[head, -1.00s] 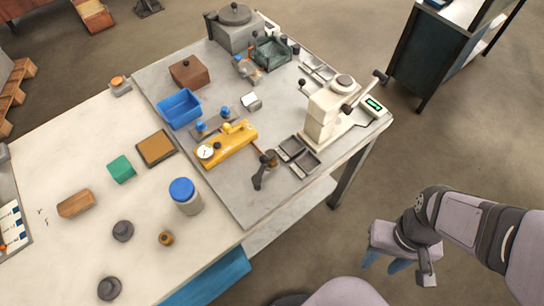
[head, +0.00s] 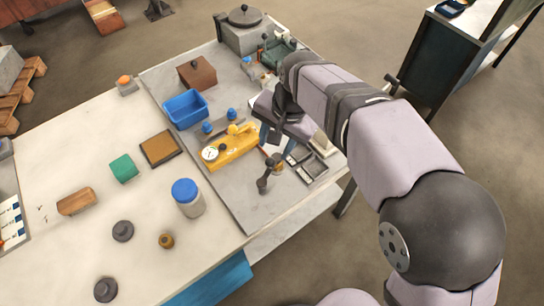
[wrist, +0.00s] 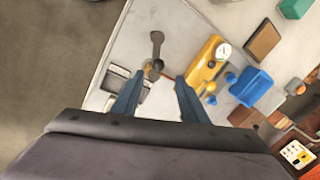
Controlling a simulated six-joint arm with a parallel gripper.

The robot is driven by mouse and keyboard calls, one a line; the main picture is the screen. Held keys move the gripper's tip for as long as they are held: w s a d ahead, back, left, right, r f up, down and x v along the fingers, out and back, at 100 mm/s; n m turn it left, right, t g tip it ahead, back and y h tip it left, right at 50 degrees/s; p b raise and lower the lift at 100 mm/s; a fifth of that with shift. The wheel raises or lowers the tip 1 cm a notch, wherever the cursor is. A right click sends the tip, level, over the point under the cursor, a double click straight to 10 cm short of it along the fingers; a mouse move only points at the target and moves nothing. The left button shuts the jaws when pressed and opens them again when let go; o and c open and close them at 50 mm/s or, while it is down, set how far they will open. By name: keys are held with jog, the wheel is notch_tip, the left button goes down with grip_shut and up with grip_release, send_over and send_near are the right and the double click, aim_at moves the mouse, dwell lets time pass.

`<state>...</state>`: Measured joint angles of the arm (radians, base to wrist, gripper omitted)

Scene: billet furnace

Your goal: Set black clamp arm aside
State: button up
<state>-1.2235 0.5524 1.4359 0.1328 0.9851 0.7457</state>
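The black clamp arm (head: 264,182) lies on the grey mat near the table's front edge, right of the yellow gauge fixture (head: 231,147). In the wrist view the clamp arm (wrist: 157,42) shows as a dark bar with a rounded end, beyond the fingertips. My gripper (wrist: 155,84) is open, its two blue fingers apart with nothing held between them. In the head view my gripper (head: 273,135) is over the mat, beside the yellow fixture and farther back than the clamp arm. My arm hides most of the cream press.
A blue bin (head: 185,108), a brown box (head: 196,75) and a grey tray (head: 312,168) stand around the mat. A blue-lidded jar (head: 187,197) stands left of the clamp arm. The pale table's left front has bare room between small parts.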

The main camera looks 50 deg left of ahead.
aim_at(271, 160)
jog(key=shift+d+m, duration=0.2)
jog(key=shift+m, duration=0.7)
jog(key=shift+f, duration=0.15)
jog(key=shift+p+x, duration=1.2)
jog(key=shift+x, duration=2.35)
jog(key=shift+d, duration=0.1)
grip_shut()
